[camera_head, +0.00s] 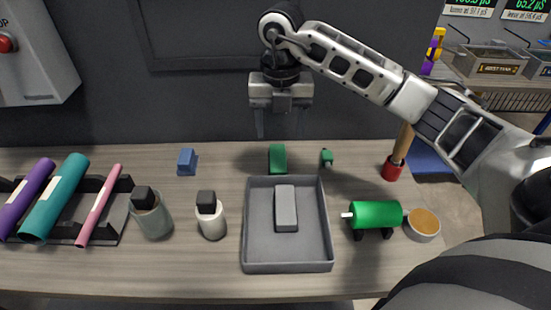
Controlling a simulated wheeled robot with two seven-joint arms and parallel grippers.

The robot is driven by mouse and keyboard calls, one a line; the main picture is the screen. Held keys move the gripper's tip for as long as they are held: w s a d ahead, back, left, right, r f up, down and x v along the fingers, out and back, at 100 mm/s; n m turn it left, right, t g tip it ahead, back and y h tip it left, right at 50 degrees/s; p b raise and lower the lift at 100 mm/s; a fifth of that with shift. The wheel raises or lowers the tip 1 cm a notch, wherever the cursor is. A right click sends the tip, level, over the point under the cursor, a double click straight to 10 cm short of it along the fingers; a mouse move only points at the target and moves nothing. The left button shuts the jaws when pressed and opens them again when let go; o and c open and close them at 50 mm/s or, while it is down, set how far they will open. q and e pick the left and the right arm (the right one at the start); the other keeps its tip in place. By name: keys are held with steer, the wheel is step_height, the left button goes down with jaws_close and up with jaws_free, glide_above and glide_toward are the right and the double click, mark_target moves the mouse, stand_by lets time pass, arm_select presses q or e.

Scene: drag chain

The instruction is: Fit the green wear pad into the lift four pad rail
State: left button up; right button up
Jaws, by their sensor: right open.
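A green block (277,158) stands at the back of the table, just behind the grey tray. A smaller green piece (326,157) stands to its right. I cannot tell for sure which of the two is the wear pad. My right gripper (280,130) is open and empty, pointing down above and behind the green block, apart from it. I cannot clearly make out a pad rail. My left gripper is not in view.
The grey tray (247,235) holds a grey block (286,212). Bottles (153,218) (211,219), a blue piece (187,161) and rolls on a rack (56,198) stand left. A green roller (376,214), a tan-topped cup (422,224) and a red-based handle (393,168) stand right.

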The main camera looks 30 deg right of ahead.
glide_above(278, 165)
steer(key=f, duration=0.4)
steer(key=s+f, duration=0.1)
steer(key=f, duration=0.1)
steer(key=shift+a+f, duration=0.1)
steer(key=shift+f, duration=0.25)
steer(key=shift+w+f+p, duration=0.25)
steer(key=shift+f, duration=1.1)
steer(key=shift+w+f+p, duration=0.2)
steer(key=shift+f+p, duration=0.05)
steer(key=shift+f, duration=1.1)
steer(key=c, duration=1.1)
